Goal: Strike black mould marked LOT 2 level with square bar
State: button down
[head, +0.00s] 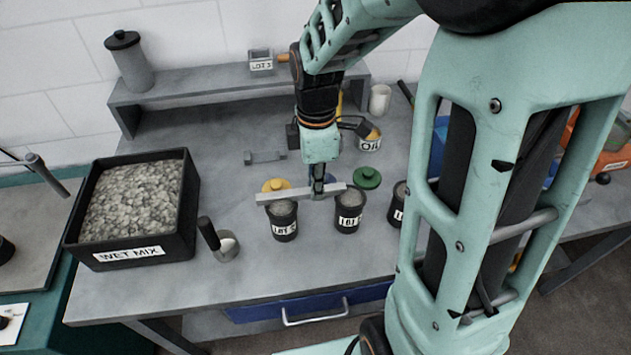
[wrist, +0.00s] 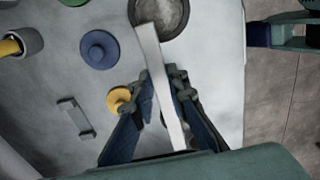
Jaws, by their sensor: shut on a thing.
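My gripper (head: 317,186) is shut on a pale square bar (head: 285,195), gripped between its two ends. In the wrist view the bar (wrist: 162,85) runs between the fingers, and one end overlaps the rim of a mould (wrist: 170,18). In the head view, black moulds filled with grey mix stand near the table front: a left one (head: 284,222), a middle one (head: 348,212) and a right one (head: 396,208) partly hidden by my arm. The bar crosses behind or above the left and middle moulds; contact is unclear. Their LOT numbers are too small to read surely.
A black WET MIX tray (head: 185,215) stands at left, with a scoop (head: 226,246) beside it. Yellow (head: 276,184), green (head: 367,177) and blue (wrist: 99,48) lids lie behind the moulds. A grey bracket (head: 264,157), an OIL pot (head: 370,142) and a raised shelf (head: 205,85) are farther back.

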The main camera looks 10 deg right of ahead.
jog(key=shift+s, duration=0.5)
jog(key=shift+s, duration=0.3)
jog(key=shift+s, duration=0.5)
jog(key=shift+s, duration=0.3)
jog(key=shift+w, duration=0.15)
jog(key=shift+w, duration=0.35)
